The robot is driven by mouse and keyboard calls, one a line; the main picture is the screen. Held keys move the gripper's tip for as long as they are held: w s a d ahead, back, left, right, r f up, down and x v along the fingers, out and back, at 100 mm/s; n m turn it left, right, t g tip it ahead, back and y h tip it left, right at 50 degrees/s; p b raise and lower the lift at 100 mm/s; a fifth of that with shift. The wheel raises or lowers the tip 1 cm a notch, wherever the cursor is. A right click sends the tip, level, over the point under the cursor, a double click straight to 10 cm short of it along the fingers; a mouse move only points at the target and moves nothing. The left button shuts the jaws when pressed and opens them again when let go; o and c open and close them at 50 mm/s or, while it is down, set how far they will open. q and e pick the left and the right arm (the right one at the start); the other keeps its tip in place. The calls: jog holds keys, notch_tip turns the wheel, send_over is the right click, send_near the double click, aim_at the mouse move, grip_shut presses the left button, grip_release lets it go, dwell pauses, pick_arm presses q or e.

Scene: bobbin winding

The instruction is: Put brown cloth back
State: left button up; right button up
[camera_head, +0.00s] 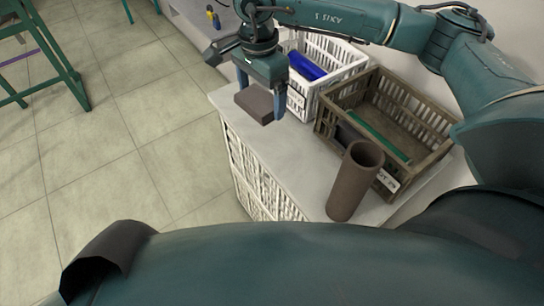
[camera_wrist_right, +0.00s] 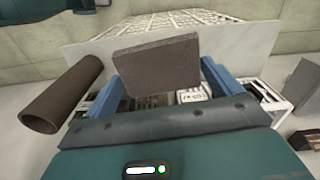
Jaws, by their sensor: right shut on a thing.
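The brown cloth (camera_head: 256,106) is a flat, folded, block-like piece. In the right wrist view the cloth (camera_wrist_right: 157,64) sits between the two blue fingers. Whether it touches the counter is hard to tell, but it appears to be above it. My left gripper is not in view.
A brown crate (camera_head: 433,117) with a green item (camera_head: 375,135) and a white crate (camera_head: 352,68) with a blue item (camera_head: 306,66) stand behind. A brown tube (camera_head: 352,190) stands near the front. The counter between tube and gripper is clear.

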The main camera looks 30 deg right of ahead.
pick_arm(q)
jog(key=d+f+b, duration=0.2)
jog(key=b, duration=0.3)
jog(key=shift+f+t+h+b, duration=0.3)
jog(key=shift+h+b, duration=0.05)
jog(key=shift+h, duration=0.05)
pick_arm(e)
jog(key=d+f+m, duration=0.1)
jog(key=f+m, duration=0.4)
jog(key=f, duration=0.1)
jog(key=w+d+f+m, duration=0.1)
jog(key=f+m, duration=0.4)
jog(key=f, duration=0.2)
jog(key=w+d+f+m, duration=0.1)
jog(key=d+f+m, duration=0.1)
jog(key=f+m, duration=0.2)
notch_tip(320, 180, down, 3)
jog(key=shift+f+m, duration=0.1)
jog(key=shift+m, duration=0.3)
jog(key=shift+f, duration=0.25)
jog(key=o, duration=0.7)
jog(key=shift+r, duration=0.1)
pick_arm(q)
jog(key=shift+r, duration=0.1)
